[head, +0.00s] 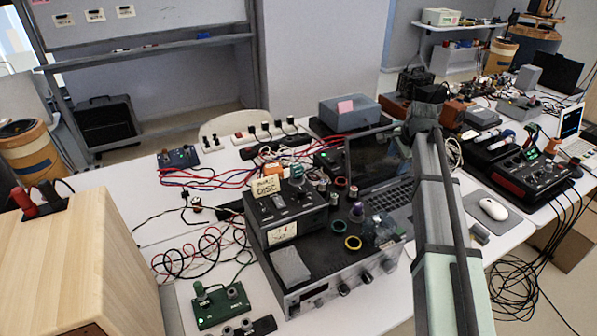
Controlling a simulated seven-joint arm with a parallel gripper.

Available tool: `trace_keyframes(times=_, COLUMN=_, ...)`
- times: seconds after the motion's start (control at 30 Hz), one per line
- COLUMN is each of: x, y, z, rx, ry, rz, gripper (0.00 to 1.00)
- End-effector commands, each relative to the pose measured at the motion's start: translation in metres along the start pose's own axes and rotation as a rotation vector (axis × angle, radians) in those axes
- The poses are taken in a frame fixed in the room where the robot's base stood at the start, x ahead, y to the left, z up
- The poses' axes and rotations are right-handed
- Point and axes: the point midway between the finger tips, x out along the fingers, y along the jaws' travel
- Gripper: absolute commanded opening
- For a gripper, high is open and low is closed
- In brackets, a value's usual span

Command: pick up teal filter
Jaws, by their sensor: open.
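A small teal-green ring (339,227), which looks like the teal filter, lies flat on the dark top of a grey equipment box (309,262). A yellow ring (352,242) lies just to its lower right. My arm rises from the lower right past the right side of the box, and its far end is dark. I cannot make out my gripper's fingers, and nothing visible touches the teal ring.
A black meter unit (287,217) stands left of the rings, with several small round parts behind them. An open laptop (376,160) stands behind. A green circuit board (221,305) and loose cables lie left. A mouse (493,208) lies right. A wooden box (85,262) fills the lower left.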

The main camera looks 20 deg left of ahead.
Motion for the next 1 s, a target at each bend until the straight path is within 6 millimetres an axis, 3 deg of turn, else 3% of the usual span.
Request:
trace_keyframes(times=0.03, x=-0.008, y=-0.011, z=0.026, rx=-0.019, ry=-0.016, rz=0.019, gripper=0.62)
trace_keyframes(times=0.3, x=-0.052, y=-0.039, z=0.147, rx=-0.084, ry=-0.075, rz=0.138, gripper=0.62)
trace_keyframes(times=0.6, x=-0.111, y=-0.044, z=0.268, rx=-0.147, ry=-0.101, rz=0.269, gripper=0.62)
trace_keyframes(times=0.8, x=-0.137, y=-0.040, z=0.314, rx=-0.171, ry=-0.101, rz=0.325, gripper=0.62)
trace_keyframes(times=1.0, x=-0.140, y=-0.035, z=0.327, rx=-0.176, ry=-0.100, rz=0.344, gripper=0.62)
